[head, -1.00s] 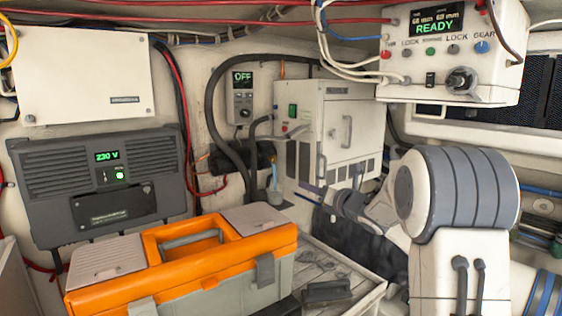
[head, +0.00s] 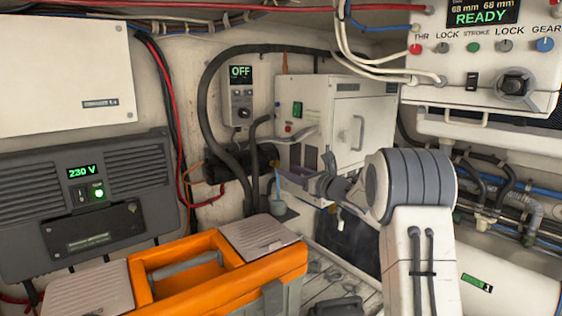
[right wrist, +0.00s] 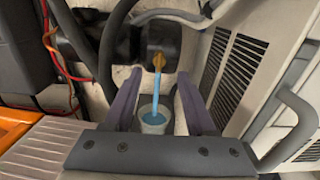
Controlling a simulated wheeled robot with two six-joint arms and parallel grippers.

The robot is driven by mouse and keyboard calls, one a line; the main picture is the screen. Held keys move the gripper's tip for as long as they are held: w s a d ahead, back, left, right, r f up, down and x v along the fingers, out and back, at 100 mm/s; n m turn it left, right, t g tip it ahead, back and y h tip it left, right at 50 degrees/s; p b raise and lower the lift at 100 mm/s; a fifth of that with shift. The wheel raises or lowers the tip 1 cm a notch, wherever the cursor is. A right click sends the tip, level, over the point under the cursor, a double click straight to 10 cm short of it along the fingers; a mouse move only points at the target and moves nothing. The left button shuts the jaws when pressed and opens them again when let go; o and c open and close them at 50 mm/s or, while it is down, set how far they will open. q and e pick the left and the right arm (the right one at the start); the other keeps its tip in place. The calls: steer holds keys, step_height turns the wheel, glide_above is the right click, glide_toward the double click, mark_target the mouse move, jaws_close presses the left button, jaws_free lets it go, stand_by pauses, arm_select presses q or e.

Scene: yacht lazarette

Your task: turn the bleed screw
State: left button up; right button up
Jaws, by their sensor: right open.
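A small brass-coloured fitting, apparently the bleed screw (right wrist: 158,61), sits on the dark pump body at the top middle of the right wrist view. A light-blue tube (right wrist: 157,88) runs from it down into a small cup of blue liquid (right wrist: 155,120). In the head view the fitting (head: 275,163) is small beside the dark cylinder. My right gripper (right wrist: 158,78) is open, with one purple finger each side of the tube and nothing gripped. The fitting lies just ahead of the fingertips. In the head view the gripper (head: 287,172) is close right of the fitting. My left gripper is out of view.
An orange toolbox (head: 215,242) stands in the front. A white cabinet (head: 345,120) with a handle is close right of my gripper. A thick black hose (head: 206,95) arches above the pump. A control box (head: 500,50) reading READY hangs at upper right.

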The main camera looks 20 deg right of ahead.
mark_target(279, 166)
steer(key=p+x, duration=0.2)
steer(key=x, duration=0.2)
steer(key=shift+r, duration=0.15)
steer(key=shift+w+a, duration=0.2)
steer(key=shift+w, duration=0.25)
jaws_close()
